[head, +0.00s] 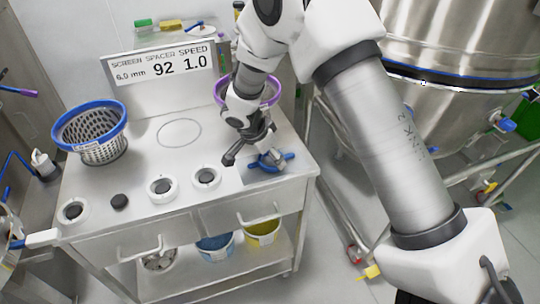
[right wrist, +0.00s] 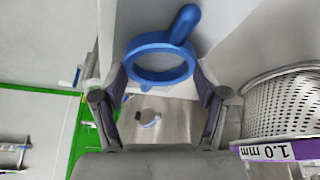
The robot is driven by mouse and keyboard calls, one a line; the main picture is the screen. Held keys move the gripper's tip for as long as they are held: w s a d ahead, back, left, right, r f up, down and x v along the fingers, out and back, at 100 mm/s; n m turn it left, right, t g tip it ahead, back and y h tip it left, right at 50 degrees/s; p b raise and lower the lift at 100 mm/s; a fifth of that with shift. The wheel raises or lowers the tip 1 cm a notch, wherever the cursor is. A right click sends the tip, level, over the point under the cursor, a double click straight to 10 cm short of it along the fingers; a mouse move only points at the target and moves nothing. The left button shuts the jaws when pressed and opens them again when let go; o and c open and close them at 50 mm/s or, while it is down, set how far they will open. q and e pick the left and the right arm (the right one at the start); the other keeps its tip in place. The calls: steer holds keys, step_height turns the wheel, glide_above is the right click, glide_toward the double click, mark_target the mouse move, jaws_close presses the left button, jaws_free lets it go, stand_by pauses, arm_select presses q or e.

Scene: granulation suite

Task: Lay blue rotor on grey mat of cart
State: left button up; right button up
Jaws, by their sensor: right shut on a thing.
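The blue rotor (head: 284,159) is at the right end of the steel cart's top in the head view. In the right wrist view the rotor (right wrist: 160,61) shows as a blue ring with a rounded arm, between my fingers. My right gripper (head: 250,158) reaches down from above and is shut on the rotor. The grey mat (head: 262,178) appears as a darker patch under and in front of the rotor. I cannot tell whether the rotor touches it. My left gripper is not in view.
On the cart, a blue-rimmed sieve basket (head: 88,133) stands at the left and a purple-rimmed one (head: 268,92) behind my right gripper. A sign (head: 160,70) stands at the back. A large steel vessel (head: 460,45) is at the right.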

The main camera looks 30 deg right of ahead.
steer(key=o, duration=1.5)
steer(key=shift+c, duration=0.2)
steer(key=shift+r, duration=0.1)
steer(key=v, duration=1.2)
